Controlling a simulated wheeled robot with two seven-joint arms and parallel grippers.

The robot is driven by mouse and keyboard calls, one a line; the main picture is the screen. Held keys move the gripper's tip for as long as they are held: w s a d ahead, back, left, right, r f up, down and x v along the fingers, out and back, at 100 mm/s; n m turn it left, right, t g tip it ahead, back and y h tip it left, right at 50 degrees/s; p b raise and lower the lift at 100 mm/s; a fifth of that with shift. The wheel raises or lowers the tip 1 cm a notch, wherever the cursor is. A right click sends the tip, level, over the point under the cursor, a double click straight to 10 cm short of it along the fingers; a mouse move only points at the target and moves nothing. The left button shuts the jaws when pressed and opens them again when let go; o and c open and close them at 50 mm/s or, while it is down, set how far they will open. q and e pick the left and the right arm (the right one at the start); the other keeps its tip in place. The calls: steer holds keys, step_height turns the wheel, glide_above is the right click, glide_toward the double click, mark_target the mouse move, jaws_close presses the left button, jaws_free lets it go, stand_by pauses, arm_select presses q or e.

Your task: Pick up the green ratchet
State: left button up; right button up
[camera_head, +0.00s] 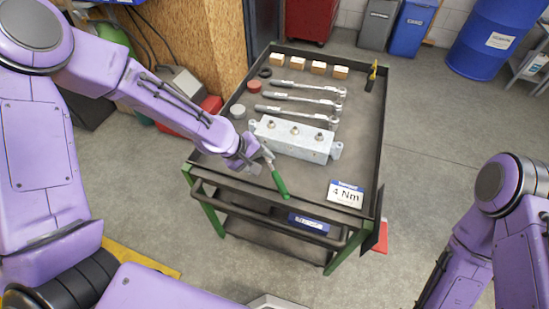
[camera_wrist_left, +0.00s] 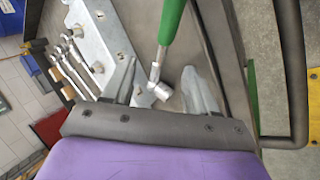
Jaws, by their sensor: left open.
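The green ratchet has a green handle (camera_head: 280,184) and a metal head, and lies near the front edge of the cart's top. In the left wrist view, its green handle (camera_wrist_left: 170,22) runs up out of the picture and its metal head (camera_wrist_left: 158,88) lies between the two fingers. My left gripper (camera_head: 262,160) is over the head end of the ratchet. In the left wrist view, its fingers (camera_wrist_left: 159,72) stand apart, with a gap on each side of the metal head. My right arm shows at the right, but its gripper is out of view.
The dark cart top (camera_head: 360,135) has a raised rim. A grey metal block (camera_head: 293,140) with several fittings lies beside the ratchet. Several silver wrenches (camera_head: 300,98) and wooden blocks (camera_head: 318,67) lie farther back.

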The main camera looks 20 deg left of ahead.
mark_target(272, 170)
arm_select(q)
steer(key=x, duration=0.3)
steer(key=shift+s+d+f, duration=0.2)
steer(key=shift+f, duration=0.2)
steer(key=p+x, duration=0.1)
steer(key=x, duration=0.4)
steer(key=shift+w+a+p, duration=0.1)
steer(key=shift+a+p, duration=0.05)
steer(key=shift+p, duration=0.2)
steer(key=shift+w+f, duration=0.15)
steer(key=shift+f, duration=0.1)
jaws_close()
arm_select(e)
steer(key=shift+s+r, duration=0.25)
steer(key=shift+r, duration=0.6)
